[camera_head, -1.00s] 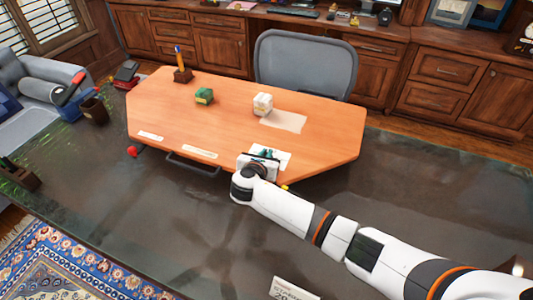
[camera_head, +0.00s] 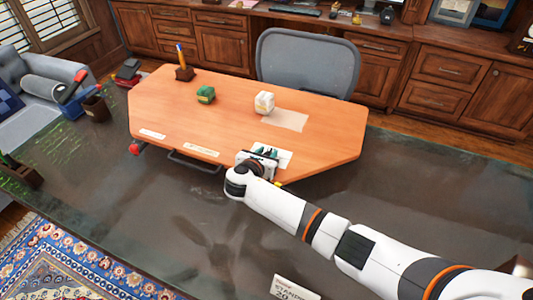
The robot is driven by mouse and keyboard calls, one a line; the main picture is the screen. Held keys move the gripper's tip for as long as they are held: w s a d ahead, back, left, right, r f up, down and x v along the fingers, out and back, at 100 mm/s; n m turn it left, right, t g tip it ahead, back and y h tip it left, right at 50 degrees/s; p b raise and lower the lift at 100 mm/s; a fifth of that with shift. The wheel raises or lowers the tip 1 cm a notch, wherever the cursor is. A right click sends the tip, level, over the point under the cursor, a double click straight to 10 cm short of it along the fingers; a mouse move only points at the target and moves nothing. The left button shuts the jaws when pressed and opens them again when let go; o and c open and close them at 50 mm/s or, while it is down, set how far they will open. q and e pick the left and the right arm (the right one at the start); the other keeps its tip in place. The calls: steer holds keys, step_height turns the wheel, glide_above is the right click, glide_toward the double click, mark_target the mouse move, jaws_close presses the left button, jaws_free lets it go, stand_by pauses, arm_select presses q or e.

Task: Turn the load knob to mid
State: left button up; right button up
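An orange wooden desk-like board (camera_head: 200,125) lies across the middle of the view. A red knob (camera_head: 135,149) sticks out at its front left edge, and a small yellow piece (camera_head: 279,184) shows at its front right edge. I cannot tell which of these, if either, is the load knob. My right gripper (camera_head: 258,161) is at the board's front edge, between them and nearer the yellow piece. Its fingers are mostly hidden behind its own wrist, so its opening and any contact are unclear. My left gripper is out of view.
A white block (camera_head: 264,103), a green block (camera_head: 205,95) and a pencil holder (camera_head: 184,73) stand on the board. A dark handle (camera_head: 194,163) juts from its front. A grey chair (camera_head: 307,62) stands behind. A white sign (camera_head: 294,288) is at the bottom.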

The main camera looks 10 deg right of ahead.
steer(key=v, duration=1.2)
stand_by(0.4)
